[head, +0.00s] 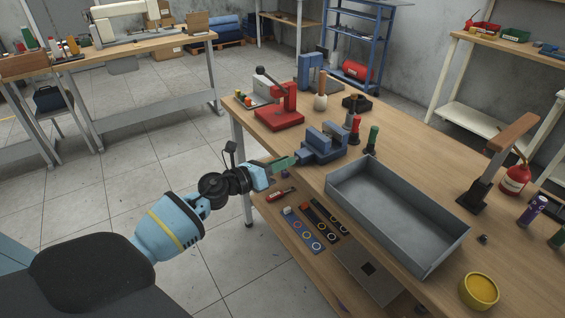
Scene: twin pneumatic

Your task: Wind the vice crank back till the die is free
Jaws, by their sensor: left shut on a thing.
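The blue-grey vice (322,146) stands on the near left edge of the workbench, its screw end facing my left arm. My left gripper (274,167) is at that end, just off the bench edge, shut on the vice crank. The crank is mostly hidden by the gripper. I cannot make out the die between the jaws. My right gripper is not in view.
A grey open tray (397,213) stands right of the vice. A red press (281,108) stands behind it. Red and green bottles (372,139) stand close by. A lower shelf (300,260) holds a screwdriver and flat strips. Floor on the left is clear.

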